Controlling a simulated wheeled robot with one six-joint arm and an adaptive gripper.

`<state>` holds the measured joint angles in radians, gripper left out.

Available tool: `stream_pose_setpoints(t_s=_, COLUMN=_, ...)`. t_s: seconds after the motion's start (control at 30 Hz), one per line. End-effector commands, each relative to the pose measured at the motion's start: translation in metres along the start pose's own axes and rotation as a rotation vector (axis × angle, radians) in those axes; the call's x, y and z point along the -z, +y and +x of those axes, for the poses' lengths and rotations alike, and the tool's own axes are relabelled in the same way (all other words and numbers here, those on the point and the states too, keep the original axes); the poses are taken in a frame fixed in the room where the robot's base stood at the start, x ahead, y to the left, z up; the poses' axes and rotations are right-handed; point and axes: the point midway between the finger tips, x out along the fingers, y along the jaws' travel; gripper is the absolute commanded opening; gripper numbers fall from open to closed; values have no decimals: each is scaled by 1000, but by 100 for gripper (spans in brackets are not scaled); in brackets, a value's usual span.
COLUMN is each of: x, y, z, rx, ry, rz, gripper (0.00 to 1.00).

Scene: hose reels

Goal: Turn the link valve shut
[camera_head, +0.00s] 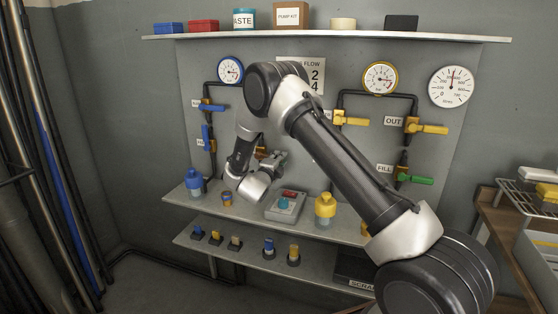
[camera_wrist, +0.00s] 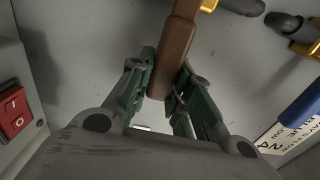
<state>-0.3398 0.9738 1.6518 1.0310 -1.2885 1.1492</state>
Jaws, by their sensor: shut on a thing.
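A brown valve handle (camera_wrist: 178,42) runs down from the top of the wrist view, with a brass-coloured fitting (camera_wrist: 208,5) at its upper end. My gripper (camera_wrist: 165,78) is shut on the handle's lower end, one green-padded finger on each side. In the head view, my gripper (camera_head: 273,160) is at the panel, above the shelf and left of centre. Only a small orange-brown part of the valve (camera_head: 262,150) shows there; my arm and gripper hide the rest. No label naming it as the link valve can be read.
Blue valve handles (camera_head: 213,108) are on the left of the panel; yellow handles (camera_head: 428,128) and a green one (camera_head: 414,179) are on the right. A control box with a red switch (camera_head: 289,194) and a yellow bottle (camera_head: 325,208) stand on the shelf below my gripper.

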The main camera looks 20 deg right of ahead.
Motion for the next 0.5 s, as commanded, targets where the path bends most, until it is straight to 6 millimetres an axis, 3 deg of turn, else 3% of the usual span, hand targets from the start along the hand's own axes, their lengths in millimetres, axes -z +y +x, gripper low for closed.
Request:
stream_pose_setpoints(t_s=0.07, x=1, y=3, z=-1, rx=-5, ry=1, rz=-1, gripper=0)
stream_pose_setpoints(t_s=0.1, x=1, y=3, z=-1, rx=-6, ry=1, rz=-1, gripper=22)
stream_pose_setpoints(t_s=0.2, x=1, y=2, z=-1, rx=-5, ry=1, rz=-1, gripper=40)
stream_pose_setpoints(t_s=0.5, x=0, y=1, z=-1, rx=-2, ry=0, rz=-1, gripper=43)
